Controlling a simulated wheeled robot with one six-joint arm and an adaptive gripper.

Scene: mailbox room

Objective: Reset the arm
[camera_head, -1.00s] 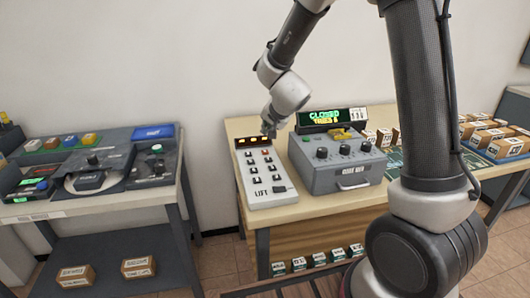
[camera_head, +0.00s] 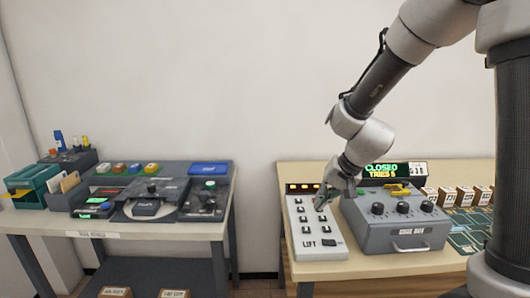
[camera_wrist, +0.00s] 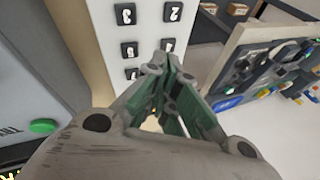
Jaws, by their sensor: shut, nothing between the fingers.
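My arm reaches down from the upper right in the head view. My gripper (camera_head: 322,204) is shut and empty, over the upper part of the white LIFT panel (camera_head: 314,256). In the wrist view its green-and-grey fingers (camera_wrist: 163,62) come together in front of the numbered black buttons of the panel (camera_wrist: 152,14). I cannot tell whether the fingertips touch a button. The panel has amber lights along its top.
A grey code box (camera_head: 405,235) stands right of the panel, with a display reading CLOSED (camera_head: 382,169) behind it. Small labelled boxes (camera_head: 464,196) stand farther right. Another table (camera_head: 150,229) with devices is at left, past a gap.

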